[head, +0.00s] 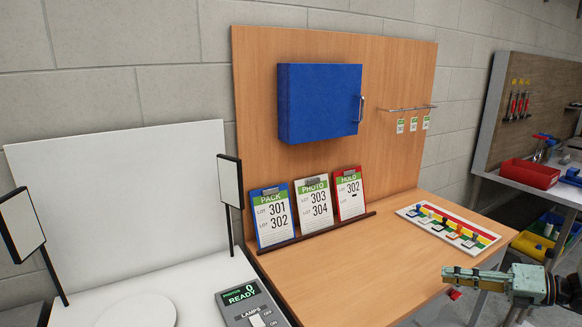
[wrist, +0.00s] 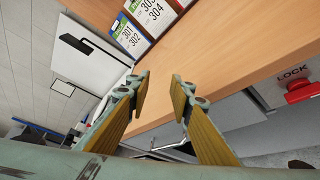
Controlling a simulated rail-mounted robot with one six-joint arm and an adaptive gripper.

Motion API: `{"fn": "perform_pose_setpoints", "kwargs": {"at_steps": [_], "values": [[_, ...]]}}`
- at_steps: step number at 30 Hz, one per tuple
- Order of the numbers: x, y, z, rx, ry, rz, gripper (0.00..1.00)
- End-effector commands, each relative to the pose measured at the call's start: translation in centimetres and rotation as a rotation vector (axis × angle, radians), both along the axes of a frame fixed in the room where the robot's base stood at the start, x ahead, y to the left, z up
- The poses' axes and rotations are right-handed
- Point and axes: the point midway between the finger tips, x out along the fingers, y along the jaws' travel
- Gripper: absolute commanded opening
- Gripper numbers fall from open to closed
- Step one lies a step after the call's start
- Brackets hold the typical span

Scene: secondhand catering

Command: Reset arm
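My gripper (head: 462,277) is at the lower right of the head view, near the right front part of the wooden table (head: 350,265). My arm enters from the right edge of the head view.
A blue cabinet (head: 320,103) hangs on the wooden back panel above several lot clipboards (head: 313,203). A colored board (head: 447,224) lies on the table's right. A red lock knob (wrist: 299,91) shows in the wrist view.

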Motion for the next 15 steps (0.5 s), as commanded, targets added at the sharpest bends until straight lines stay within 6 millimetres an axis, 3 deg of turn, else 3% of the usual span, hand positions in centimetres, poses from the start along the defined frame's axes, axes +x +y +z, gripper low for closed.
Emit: {"fn": "perform_pose_setpoints", "kwargs": {"at_steps": [15], "values": [[-1.4, 8.8, 7.1, -0.238, -0.127, 0.252, 0.2]]}}
